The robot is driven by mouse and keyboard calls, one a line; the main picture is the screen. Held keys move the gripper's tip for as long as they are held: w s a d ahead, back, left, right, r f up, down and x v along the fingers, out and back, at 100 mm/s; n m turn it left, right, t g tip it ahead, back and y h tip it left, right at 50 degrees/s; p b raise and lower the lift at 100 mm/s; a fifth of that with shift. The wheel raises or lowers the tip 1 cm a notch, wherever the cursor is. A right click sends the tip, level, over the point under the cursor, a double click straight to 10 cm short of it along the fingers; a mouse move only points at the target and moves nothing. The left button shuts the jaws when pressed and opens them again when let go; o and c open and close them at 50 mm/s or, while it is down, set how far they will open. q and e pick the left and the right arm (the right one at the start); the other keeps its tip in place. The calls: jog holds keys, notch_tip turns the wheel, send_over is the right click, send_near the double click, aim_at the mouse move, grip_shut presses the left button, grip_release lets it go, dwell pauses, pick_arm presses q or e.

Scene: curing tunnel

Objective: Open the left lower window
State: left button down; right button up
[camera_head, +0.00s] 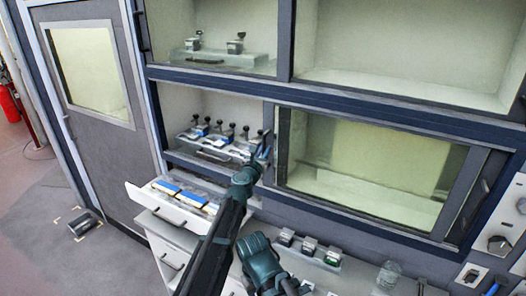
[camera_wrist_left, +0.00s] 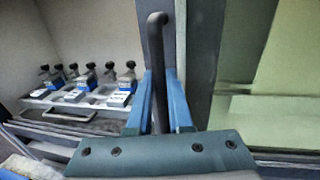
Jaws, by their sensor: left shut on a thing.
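The left lower window (camera_head: 283,150) is a dark-framed sliding pane in the lower row of the tunnel front. The opening to the left of its frame edge is clear, and a tray inside shows through it. My left gripper (camera_head: 264,147) is at that frame edge. In the left wrist view its blue fingers (camera_wrist_left: 161,95) are shut around a dark upright bar handle (camera_wrist_left: 157,55) with a bent top end. The finger contact low on the bar is partly hidden.
A tray with several clamps (camera_head: 215,142) stands inside the left opening.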

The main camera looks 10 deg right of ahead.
pick_arm(q)
jog(key=shift+d, duration=0.1)
jog(key=c, duration=0.8)
grip_release()
jog(key=shift+c, duration=0.2)
jog(key=v, duration=1.3)
jog(key=shift+s+a, duration=0.2)
jog(key=shift+s, duration=0.15)
